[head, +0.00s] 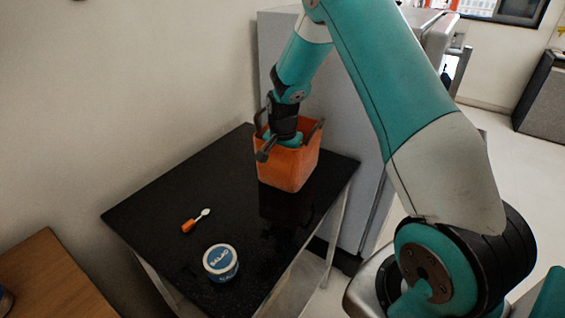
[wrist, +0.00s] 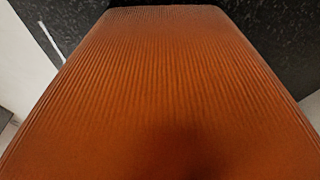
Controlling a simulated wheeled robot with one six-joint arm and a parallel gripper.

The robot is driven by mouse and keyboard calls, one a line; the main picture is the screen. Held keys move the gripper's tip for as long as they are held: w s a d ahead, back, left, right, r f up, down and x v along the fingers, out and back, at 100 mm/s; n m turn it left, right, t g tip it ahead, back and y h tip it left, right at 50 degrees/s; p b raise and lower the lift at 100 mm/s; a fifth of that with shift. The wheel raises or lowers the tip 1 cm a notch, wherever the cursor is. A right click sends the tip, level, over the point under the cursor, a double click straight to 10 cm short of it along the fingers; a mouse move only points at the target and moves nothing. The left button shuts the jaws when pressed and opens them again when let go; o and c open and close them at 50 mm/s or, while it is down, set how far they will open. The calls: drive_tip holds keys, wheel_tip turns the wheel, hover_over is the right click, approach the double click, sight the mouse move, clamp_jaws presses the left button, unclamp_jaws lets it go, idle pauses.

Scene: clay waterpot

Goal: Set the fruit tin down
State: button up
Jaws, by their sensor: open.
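An orange, open-topped, square-sided container (head: 287,170) stands upright on the black tabletop, near its far right part; I cannot tell whether it is the fruit tin. My gripper (head: 289,141) is at its top, with dark fingers spread towards opposite sides of the rim. The jaws are open; whether they touch the walls is unclear. In the wrist view the container's ribbed orange wall (wrist: 160,95) fills most of the picture, and no fingers show. The inside of the container is hidden. A round white tub with a blue label (head: 221,263) stands near the table's front corner.
The black table (head: 165,195) is largely bare to the left. A small spoon with an orange handle (head: 195,221) lies there. A grey cabinet (head: 350,190) stands close behind the container. A wooden surface (head: 45,275) is at lower left.

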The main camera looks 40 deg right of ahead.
wheel_tip(320, 180, up, 12)
drive_tip(key=s+a+r+n+y, duration=0.1)
drive_tip(key=s+a+r+n, duration=0.25)
drive_tip(key=a, duration=0.25)
drive_tip(key=s+a+r+n, duration=0.3)
drive_tip(key=s+a+n, duration=0.15)
drive_tip(key=a, duration=0.25)
drive_tip(key=s+a+r+n+y, duration=0.1)
drive_tip(key=s+a+n, duration=0.4)
drive_tip(key=s, duration=0.5)
drive_tip(key=s+a+r+n+y, duration=0.1)
drive_tip(key=s+a+n, duration=0.4)
drive_tip(key=s, duration=0.5)
drive_tip(key=shift+a+r+y+b, duration=0.3)
drive_tip(key=shift+a+y, duration=0.15)
drive_tip(key=shift+y, duration=0.15)
drive_tip(key=shift+w, duration=0.1)
